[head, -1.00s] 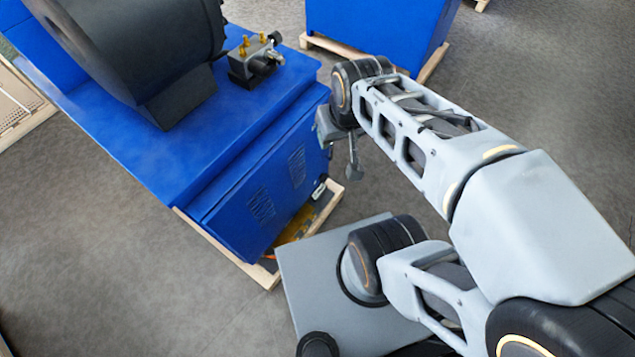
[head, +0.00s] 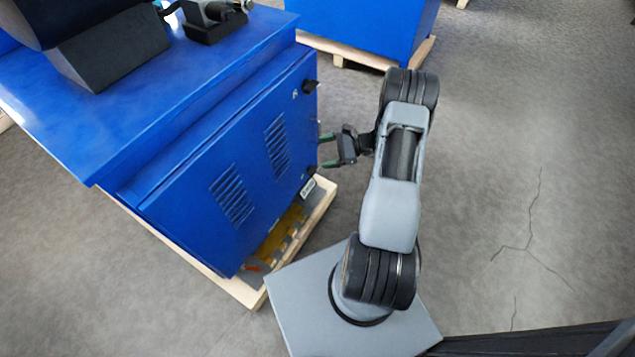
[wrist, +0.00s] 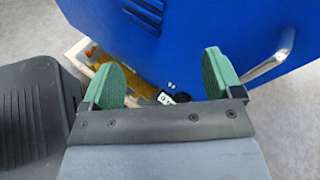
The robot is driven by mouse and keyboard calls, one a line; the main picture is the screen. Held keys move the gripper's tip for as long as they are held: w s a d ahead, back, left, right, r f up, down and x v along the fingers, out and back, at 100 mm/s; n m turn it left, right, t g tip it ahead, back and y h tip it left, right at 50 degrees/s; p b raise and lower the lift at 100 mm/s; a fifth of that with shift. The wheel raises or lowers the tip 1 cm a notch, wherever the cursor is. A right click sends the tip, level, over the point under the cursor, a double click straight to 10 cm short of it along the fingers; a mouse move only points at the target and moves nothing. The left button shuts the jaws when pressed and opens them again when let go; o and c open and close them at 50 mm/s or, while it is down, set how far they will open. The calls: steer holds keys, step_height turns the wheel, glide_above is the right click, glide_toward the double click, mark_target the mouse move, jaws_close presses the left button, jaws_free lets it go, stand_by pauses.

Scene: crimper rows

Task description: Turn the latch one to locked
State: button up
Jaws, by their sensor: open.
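The blue cabinet door (head: 235,165) has two small black latches along its right edge: an upper one (head: 310,86) and a lower one (head: 310,172). I cannot tell which is latch one, nor read their settings. In the wrist view a black latch (wrist: 182,97) shows between my fingers, low on the blue door (wrist: 205,35), beside a small white label (wrist: 165,98). My gripper (head: 326,150), with green finger pads, is open and empty, close to the door's right edge between the two latches. The wrist view shows the open gripper (wrist: 162,82) with the fingers wide apart.
A silver bar handle (wrist: 275,55) stands out from the door right of my fingers. A wooden pallet (head: 315,215) lies under the cabinet. Another blue cabinet (head: 365,30) stands behind.

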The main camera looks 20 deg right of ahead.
mark_target(313, 171)
steer(key=s+d+f+m+t+h+b, duration=0.1)
steer(key=d+f+m+t+h+b, duration=0.25)
steer(key=f, duration=0.75)
steer(key=s+d+f+m+t+b, duration=0.2)
steer(key=d+f+m+t+b, duration=0.3)
steer(key=f, duration=0.7)
steer(key=w+a+m, duration=0.1)
steer(key=w+a, duration=0.7)
steer(key=w, duration=0.3)
steer(key=shift+w, duration=0.15)
steer(key=shift+m+t, duration=0.25)
steer(key=shift+b, duration=0.3)
steer(key=c, duration=0.9)
